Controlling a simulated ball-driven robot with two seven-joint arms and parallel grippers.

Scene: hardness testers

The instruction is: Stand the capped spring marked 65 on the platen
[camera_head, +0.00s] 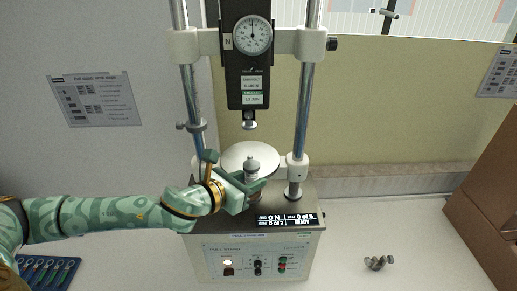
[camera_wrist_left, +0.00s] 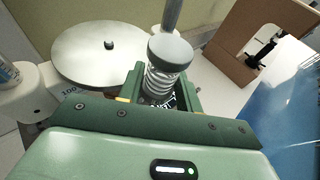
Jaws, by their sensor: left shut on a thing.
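The tester's round pale platen (camera_head: 250,157) sits between two chrome columns, under the gauge head. It also shows in the left wrist view (camera_wrist_left: 85,55), with a small dark peg at its middle. My left gripper (camera_head: 251,190) is shut on a capped spring (camera_head: 252,164), just in front of the platen in the head view. The platen's surface looks empty.
The gauge (camera_head: 252,35) and its plunger tip (camera_head: 250,121) hang over the platen. The control box (camera_head: 257,262) with a lit display is in front. A cardboard box (camera_head: 490,200) stands at right, a small metal part (camera_head: 378,262) lies on the bench, and a blue tool tray (camera_head: 45,271) is at left.

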